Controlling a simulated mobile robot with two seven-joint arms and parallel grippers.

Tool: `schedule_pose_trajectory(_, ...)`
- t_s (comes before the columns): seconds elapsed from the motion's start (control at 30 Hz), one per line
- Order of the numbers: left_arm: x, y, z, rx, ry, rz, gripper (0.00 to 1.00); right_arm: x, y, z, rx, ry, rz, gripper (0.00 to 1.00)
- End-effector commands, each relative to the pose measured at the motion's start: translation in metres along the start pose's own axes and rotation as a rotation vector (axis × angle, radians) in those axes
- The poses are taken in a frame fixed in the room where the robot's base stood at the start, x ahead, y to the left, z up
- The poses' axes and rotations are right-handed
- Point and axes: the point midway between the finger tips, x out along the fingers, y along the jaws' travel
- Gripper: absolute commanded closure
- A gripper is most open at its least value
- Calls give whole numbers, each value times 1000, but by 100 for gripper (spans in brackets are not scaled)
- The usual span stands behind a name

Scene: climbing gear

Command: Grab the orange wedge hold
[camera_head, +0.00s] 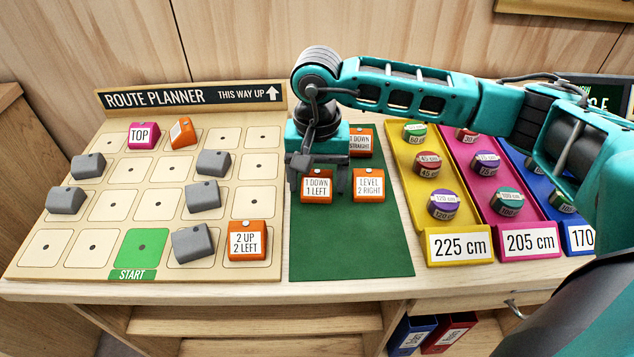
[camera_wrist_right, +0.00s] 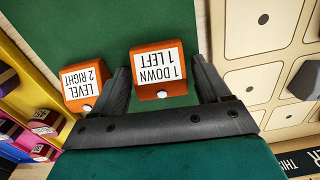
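Several orange wedge holds are in view. On the green mat (camera_head: 350,245) lie one labelled "1 DOWN 1 LEFT" (camera_head: 317,190), one labelled "LEVEL 2 RIGHT" (camera_head: 369,187) and one partly hidden, ending in "STRAIGHT" (camera_head: 360,140). Two more are on the planner board: "2 UP 2 LEFT" (camera_head: 247,240) and one in the top row (camera_head: 182,133). My right gripper (camera_head: 317,178) is open over the mat. In the right wrist view its fingers lie either side of the "1 DOWN 1 LEFT" hold (camera_wrist_right: 162,72); contact is not clear. My left gripper is out of view.
The route planner board (camera_head: 70,265) at left holds grey wedges (camera_head: 192,243) and a pink "TOP" hold (camera_head: 143,135). At right stand yellow (camera_head: 410,190), pink (camera_head: 520,205) and blue trays with round pieces. The mat's front part is clear.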

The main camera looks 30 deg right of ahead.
Motion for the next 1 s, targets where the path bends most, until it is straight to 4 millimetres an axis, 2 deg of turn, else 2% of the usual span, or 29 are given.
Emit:
schedule_pose_trajectory(0.07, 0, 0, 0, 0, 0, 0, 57, 0, 0, 0, 0, 0, 0, 32)
schedule_pose_trajectory(0.47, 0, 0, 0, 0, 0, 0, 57, 0, 0, 0, 0, 0, 0, 70)
schedule_pose_trajectory(0.77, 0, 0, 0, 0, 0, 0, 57, -3, 0, 0, 0, 1, -1, 70)
schedule_pose_trajectory(0.87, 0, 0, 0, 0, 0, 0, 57, -10, -1, 0, 1, 1, -2, 70)
schedule_pose_trajectory(1.0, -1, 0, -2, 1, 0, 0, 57, -29, -1, -1, 1, 4, -3, 70)
